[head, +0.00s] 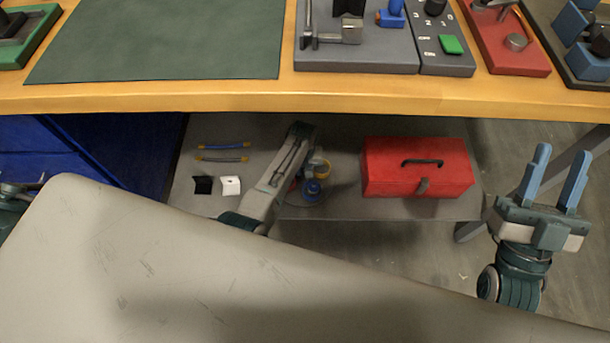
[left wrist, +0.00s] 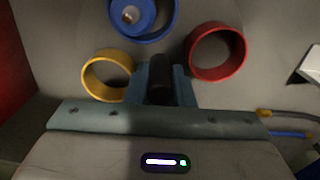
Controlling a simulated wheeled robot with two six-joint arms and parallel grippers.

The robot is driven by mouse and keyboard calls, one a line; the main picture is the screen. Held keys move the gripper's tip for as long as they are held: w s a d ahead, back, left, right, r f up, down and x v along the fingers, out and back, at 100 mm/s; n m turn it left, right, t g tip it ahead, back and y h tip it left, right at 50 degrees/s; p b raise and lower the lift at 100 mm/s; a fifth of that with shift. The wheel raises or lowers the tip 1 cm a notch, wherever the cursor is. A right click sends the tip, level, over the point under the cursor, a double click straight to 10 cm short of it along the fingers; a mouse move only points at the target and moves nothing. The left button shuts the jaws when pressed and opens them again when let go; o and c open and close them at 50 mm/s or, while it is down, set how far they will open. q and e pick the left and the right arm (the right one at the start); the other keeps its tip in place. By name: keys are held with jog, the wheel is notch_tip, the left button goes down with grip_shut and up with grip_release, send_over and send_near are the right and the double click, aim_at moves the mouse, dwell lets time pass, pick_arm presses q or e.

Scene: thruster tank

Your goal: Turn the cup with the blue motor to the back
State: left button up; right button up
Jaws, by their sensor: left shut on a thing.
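A round grey carousel (left wrist: 220,40) on the low shelf carries a blue cup (left wrist: 143,15), a yellow cup (left wrist: 106,75) and a red cup (left wrist: 216,50). A small round part with a pale centre sits in the blue cup. In the head view the blue cup (head: 312,191) is at the near side and the yellow cup (head: 322,170) lies behind it. The red cup is mostly hidden by my left arm. My left gripper (left wrist: 160,85) is shut on a dark upright handle (left wrist: 160,80) between the cups. My right gripper (head: 558,182) is open and empty at the right.
A red toolbox (head: 417,167) stands on the shelf (head: 350,206) right of the carousel. Black (head: 202,185) and white (head: 230,186) brackets and two cables (head: 222,152) lie left of my arm. The wooden tabletop (head: 200,97) overhangs the shelf.

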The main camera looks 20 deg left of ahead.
pick_arm(q)
jog(key=shift+r+m+p, duration=0.1)
jog(key=shift+m+p, duration=0.25)
jog(key=shift+m, duration=0.05)
jog(key=shift+m+p, duration=0.7)
jog(key=shift+m, duration=0.6)
jog(key=shift+m+p, duration=0.3)
jog(key=shift+m, duration=0.2)
jog(key=shift+m+p, duration=0.5)
jog(key=shift+m, duration=0.7)
